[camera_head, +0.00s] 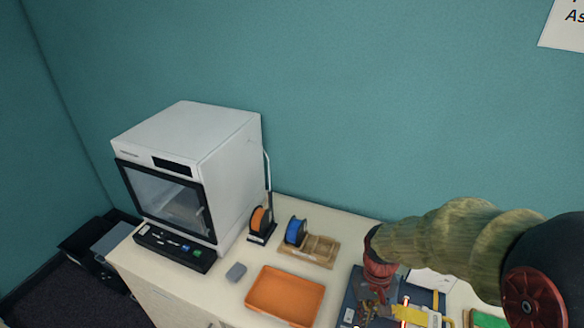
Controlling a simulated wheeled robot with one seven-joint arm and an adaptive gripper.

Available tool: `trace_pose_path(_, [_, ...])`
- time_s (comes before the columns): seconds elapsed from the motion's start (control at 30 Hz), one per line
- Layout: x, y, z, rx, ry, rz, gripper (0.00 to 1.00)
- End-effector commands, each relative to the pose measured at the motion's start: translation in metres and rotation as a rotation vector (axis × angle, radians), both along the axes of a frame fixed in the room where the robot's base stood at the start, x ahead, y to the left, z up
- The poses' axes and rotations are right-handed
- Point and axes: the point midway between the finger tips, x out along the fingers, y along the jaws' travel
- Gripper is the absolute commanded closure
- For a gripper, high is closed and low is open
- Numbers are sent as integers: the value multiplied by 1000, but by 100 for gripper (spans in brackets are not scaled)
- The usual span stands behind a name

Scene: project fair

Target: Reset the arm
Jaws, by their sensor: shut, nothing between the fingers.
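My arm reaches in from the right edge, with a mottled olive-green link and a dark joint with a red disc. It bends down at a dark red wrist. My gripper (374,308) hangs below the wrist, pointing down over the cluttered right part of the counter. Its fingers are small and hard to make out against the dark things behind them. It is shut and I see nothing held in it.
A white 3D printer (228,160) stands on the pale counter (240,290) at left.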

Motion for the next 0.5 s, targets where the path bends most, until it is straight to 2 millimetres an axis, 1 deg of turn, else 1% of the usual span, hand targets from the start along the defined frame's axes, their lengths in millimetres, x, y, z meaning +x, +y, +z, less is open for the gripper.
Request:
trace_pose_path(0.2, [-30,0,35,-1,-113,-20,100])
trace_pose_path(0.3, [-44,0,48,0,-173,-27,100])
trace_pose_path(0.5, [-71,0,66,2,-313,-34,100])
